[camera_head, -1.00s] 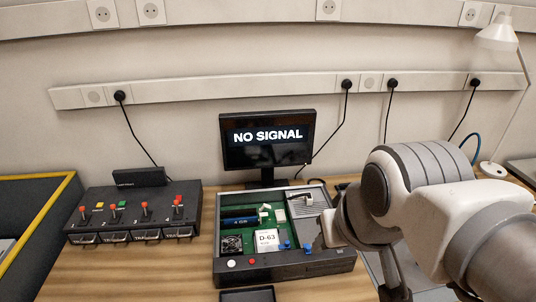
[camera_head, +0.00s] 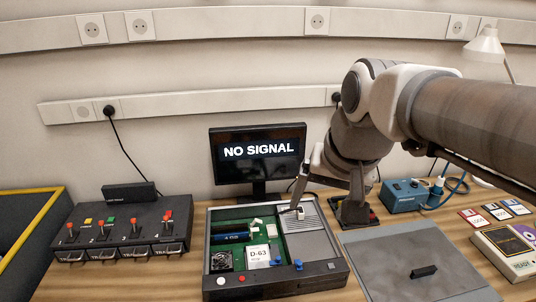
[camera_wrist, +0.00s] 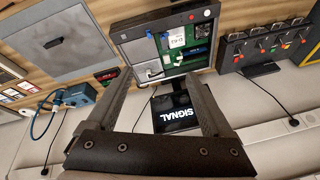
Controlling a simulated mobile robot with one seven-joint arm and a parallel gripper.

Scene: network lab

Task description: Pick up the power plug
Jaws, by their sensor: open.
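A small white plug-like piece with a dark lead (camera_head: 293,211) lies on the silver block in the open computer case (camera_head: 222,287). It is too small to tell for sure that it is the power plug. In the wrist view this white piece (camera_wrist: 153,72) shows between the fingertips, farther off than they are. My gripper (camera_head: 325,208) is open and empty, fingers pointing down over the right back part of the case. The wrist view shows both fingers (camera_wrist: 158,80) wide apart. Black plugs sit in the wall rail, one (camera_head: 109,111) at the left.
A monitor (camera_head: 258,151) reading "NO SIGNAL" stands close behind the case. A switch box (camera_head: 117,229) is at the left. A grey panel (camera_head: 385,260) lies right of the case. A blue box (camera_head: 402,196) with a cable and several disks stand farther right.

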